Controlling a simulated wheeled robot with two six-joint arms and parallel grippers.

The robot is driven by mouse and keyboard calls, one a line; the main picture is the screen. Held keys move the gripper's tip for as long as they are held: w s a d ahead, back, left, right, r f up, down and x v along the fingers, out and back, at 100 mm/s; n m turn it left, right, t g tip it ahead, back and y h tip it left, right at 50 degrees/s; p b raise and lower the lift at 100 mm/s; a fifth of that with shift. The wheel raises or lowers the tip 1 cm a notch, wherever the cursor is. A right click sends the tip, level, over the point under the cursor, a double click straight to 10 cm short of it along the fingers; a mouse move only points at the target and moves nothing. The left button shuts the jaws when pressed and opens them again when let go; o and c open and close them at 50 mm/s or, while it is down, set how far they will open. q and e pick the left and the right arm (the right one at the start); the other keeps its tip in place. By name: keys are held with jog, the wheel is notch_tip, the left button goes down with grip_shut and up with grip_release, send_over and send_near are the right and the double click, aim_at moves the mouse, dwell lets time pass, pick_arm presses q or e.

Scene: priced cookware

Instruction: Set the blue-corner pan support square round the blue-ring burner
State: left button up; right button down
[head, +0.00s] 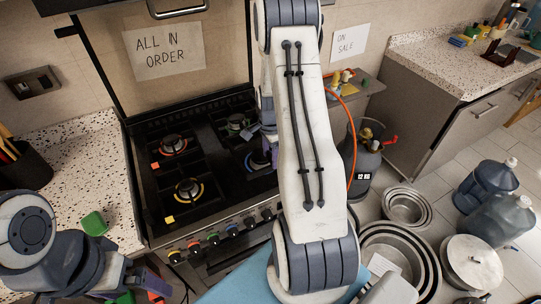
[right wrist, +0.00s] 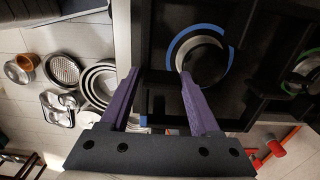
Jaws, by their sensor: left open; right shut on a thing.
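The blue-ring burner (head: 257,160) is at the front right of the black stove (head: 208,252), partly hidden by my right arm. Its blue ring shows clearly in the right wrist view (right wrist: 174,48). My right gripper (head: 264,157) is low over that burner. In the right wrist view its purple fingers (right wrist: 158,73) are shut on a dark bar of the black pan support (right wrist: 165,78), beside the ring. My left gripper (head: 150,282) is open at the bottom left, away from the stove.
The yellow-ring burner (head: 189,190), red-ring burner (head: 173,145) and green-ring burner (head: 237,123) fill the other stove places. A green block (head: 93,223) lies on the left speckled counter. A gas bottle (head: 364,158) and metal pans (head: 405,207) stand right of the stove.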

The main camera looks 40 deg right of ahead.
aim_at(270, 162)
jog(key=shift+f+b, duration=1.1)
jog(key=shift+f, duration=0.5)
dwell(0.6)
jog(key=shift+f, duration=0.35)
jog(key=shift+f, duration=0.15)
dwell(1.2)
jog(key=shift+f+b, duration=0.25)
jog(key=shift+b, duration=0.15)
jog(key=shift+r, duration=0.1)
jog(key=shift+c, duration=0.2)
grip_release()
